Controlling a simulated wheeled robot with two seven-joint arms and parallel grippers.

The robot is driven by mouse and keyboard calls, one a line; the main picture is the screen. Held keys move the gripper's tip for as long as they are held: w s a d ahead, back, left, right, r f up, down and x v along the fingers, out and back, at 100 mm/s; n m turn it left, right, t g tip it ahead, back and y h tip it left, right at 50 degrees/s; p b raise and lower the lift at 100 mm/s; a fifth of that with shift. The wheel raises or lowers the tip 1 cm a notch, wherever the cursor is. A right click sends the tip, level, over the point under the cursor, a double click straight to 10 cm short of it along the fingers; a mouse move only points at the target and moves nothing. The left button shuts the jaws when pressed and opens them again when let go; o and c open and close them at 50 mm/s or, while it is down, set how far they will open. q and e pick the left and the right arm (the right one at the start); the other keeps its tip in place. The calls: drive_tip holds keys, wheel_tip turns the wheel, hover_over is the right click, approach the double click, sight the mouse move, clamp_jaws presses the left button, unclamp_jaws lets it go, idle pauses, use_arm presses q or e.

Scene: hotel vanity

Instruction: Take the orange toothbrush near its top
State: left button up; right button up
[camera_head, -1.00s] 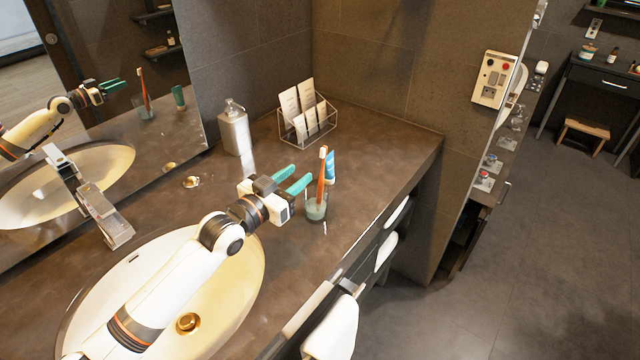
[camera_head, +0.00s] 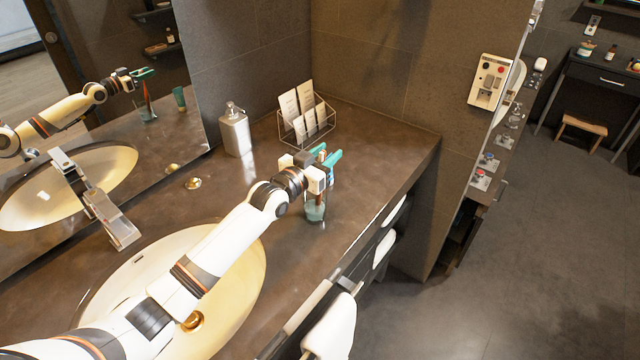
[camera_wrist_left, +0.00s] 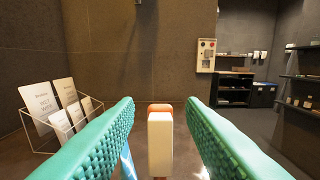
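The orange toothbrush stands in a teal cup (camera_head: 315,211) near the counter's front edge. In the head view my left gripper hides most of the brush. In the left wrist view the toothbrush (camera_wrist_left: 160,140) shows its white bristle head and orange back between my green fingers. My left gripper (camera_head: 327,156) is open around the top of the brush, with a gap on both sides. It also shows in the left wrist view (camera_wrist_left: 160,135). A blue-and-white tube (camera_head: 331,174) stands in the cup, partly hidden; its edge shows beside the left finger. My right gripper is not in view.
A card holder (camera_head: 308,125) stands behind the gripper, and a metal soap dispenser (camera_head: 235,133) is to its left. The sink (camera_head: 225,290) and faucet (camera_head: 105,215) lie under and beside my arm. The counter to the right is clear.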

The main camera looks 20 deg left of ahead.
use_arm(q)
drive_tip(key=shift+s, duration=0.1)
drive_tip(key=shift+c, duration=0.4)
clamp_jaws()
drive_tip(key=shift+r, duration=0.15)
